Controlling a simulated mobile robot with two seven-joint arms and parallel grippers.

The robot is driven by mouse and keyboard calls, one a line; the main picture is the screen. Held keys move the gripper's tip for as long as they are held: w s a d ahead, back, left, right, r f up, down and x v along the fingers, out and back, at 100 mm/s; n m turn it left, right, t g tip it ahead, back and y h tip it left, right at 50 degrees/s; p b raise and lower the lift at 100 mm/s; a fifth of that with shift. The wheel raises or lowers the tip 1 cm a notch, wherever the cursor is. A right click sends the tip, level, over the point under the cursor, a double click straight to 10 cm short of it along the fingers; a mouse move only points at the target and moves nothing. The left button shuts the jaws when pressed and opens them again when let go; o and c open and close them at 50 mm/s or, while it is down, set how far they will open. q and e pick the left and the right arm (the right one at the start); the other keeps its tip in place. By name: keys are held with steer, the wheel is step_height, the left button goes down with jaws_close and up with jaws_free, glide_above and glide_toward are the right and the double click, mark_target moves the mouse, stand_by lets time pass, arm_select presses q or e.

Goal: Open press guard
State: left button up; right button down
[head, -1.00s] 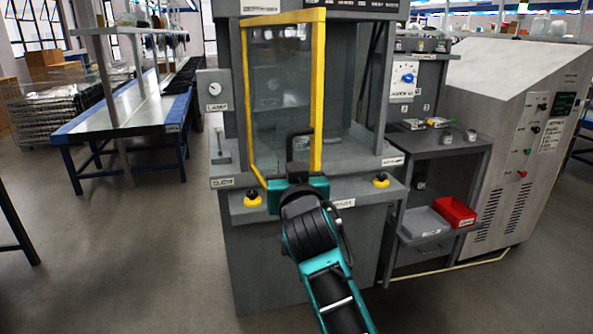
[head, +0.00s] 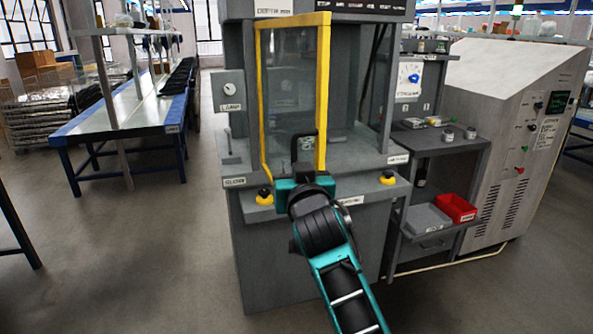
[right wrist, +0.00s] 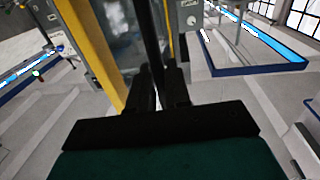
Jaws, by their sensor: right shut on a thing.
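The press guard (head: 290,95) is a clear panel in a yellow frame on the front of the grey press (head: 345,170). It stands at an angle to the press, with its right edge swung out toward me. A black bar handle (head: 295,142) is on its lower right part. My right gripper (head: 305,165) is at the handle, and its fingers (right wrist: 158,88) are shut on the black handle (right wrist: 152,40) in the right wrist view. The yellow frame (right wrist: 95,50) runs just left of the fingers there. My left gripper is not in view.
Two yellow-based buttons (head: 264,196) (head: 388,178) sit on the press's front ledge. A side shelf with a red bin (head: 456,208) and a grey tray (head: 427,218) stands at right, beside a large grey cabinet (head: 515,130). The floor (head: 130,260) at left is clear.

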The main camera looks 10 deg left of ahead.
stand_by(0.4)
steer(key=c, duration=1.3)
jaws_free()
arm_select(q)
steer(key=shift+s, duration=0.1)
